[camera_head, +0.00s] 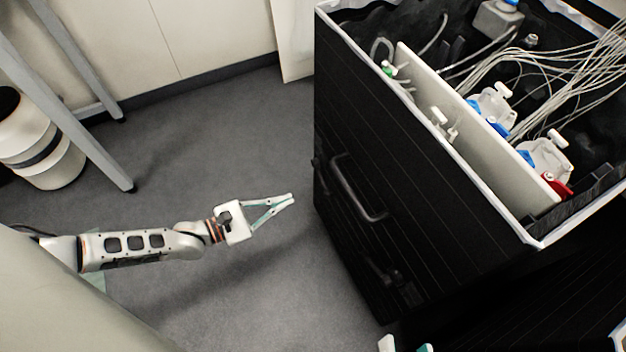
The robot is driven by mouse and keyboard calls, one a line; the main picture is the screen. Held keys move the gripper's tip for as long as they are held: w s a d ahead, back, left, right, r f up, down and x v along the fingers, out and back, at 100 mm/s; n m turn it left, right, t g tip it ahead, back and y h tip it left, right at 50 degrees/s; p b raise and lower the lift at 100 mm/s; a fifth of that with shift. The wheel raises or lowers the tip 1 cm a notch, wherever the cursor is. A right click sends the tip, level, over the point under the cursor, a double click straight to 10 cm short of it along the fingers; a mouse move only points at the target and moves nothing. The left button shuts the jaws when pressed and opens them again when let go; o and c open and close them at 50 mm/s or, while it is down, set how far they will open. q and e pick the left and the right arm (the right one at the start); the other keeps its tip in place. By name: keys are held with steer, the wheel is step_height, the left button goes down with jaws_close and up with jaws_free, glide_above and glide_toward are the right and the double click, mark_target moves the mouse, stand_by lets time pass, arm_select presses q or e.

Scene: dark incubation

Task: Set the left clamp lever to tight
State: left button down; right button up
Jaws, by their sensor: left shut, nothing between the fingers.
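Two whitish clamp-like fittings with white T-shaped handles stand behind a white panel (470,140) in an open black box. The left fitting (493,102) has blue parts beside it; the right fitting (548,150) has a blue part and a red part (557,188). I cannot tell which part is the left clamp lever, or its setting. My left gripper (292,197) is shut and empty over the floor, left of the box and apart from it. Of my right gripper (406,347), only two separated fingertips show at the bottom edge, with nothing seen between them.
The black box (400,170) has a raised pale rim and a dark handle (355,188) on its near side. Many thin pale tubes (560,75) run over the fittings. A white bin (40,140) and grey table legs (75,115) stand left. The floor between is clear.

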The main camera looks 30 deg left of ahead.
mark_target(322, 179)
arm_select(q)
steer(key=b+x, duration=0.1)
steer(key=x, duration=0.3)
steer(key=b+x, duration=0.1)
steer(key=x, duration=0.4)
steer(key=shift+w+d+f, duration=0.15)
steer(key=shift+d+f, duration=0.05)
steer(key=shift+f, duration=0.05)
steer(key=r, duration=0.2)
steer(key=shift+s+d+r, duration=0.3)
steer(key=shift+d+r, duration=0.05)
steer(key=shift+r, duration=0.05)
steer(key=shift+s+d+r, duration=0.2)
steer(key=shift+s+r, duration=0.15)
steer(key=shift+r, duration=0.15)
arm_select(e)
steer(key=shift+s+a+f+m, duration=0.15)
steer(key=shift+a+m, duration=0.2)
steer(key=shift+m, duration=0.1)
steer(key=shift+s+a+f+m, duration=0.15)
steer(key=shift+a+m, duration=0.15)
steer(key=shift+m, duration=0.15)
steer(key=shift+a+r, duration=0.1)
